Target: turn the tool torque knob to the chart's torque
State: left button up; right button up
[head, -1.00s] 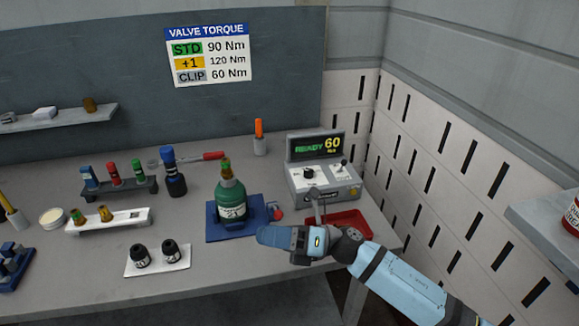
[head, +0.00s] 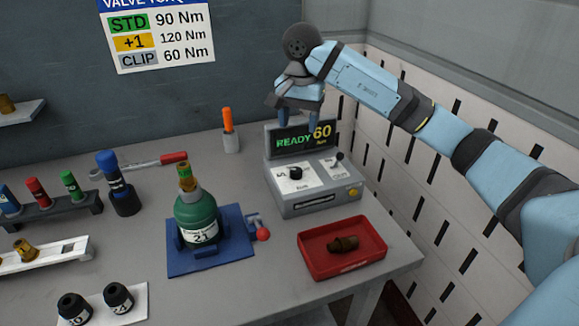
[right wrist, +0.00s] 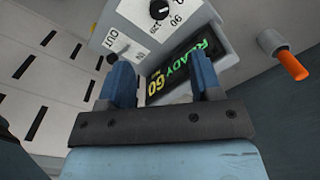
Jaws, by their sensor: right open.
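The grey torque tool box (head: 318,190) stands at the back right of the bench. Its screen (head: 303,139) reads READY 60. The black torque knob (head: 296,173) sits on a white dial plate on its top; the knob also shows in the right wrist view (right wrist: 159,9). The valve torque chart (head: 160,38) on the wall lists STD 90 Nm, +1 120 Nm and CLIP 60 Nm. My right gripper (head: 298,118) is open and empty, above and in front of the screen, apart from the knob. In the right wrist view its two blue fingers (right wrist: 162,80) frame the screen. My left gripper is not in view.
A green cylinder (head: 197,217) with a brass valve on top sits in a blue holder (head: 245,255). A red tray (head: 310,262) holds a brown fitting (head: 344,243). A small lever (head: 339,158) stands beside the knob. An orange-handled tool (head: 228,120) stands in a cup left of the box.

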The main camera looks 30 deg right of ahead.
aim_at(296, 170)
jog(key=f, duration=1.3)
jog(key=shift+a+f, duration=0.1)
jog(key=shift+a, duration=0.1)
jog(key=c, duration=0.9)
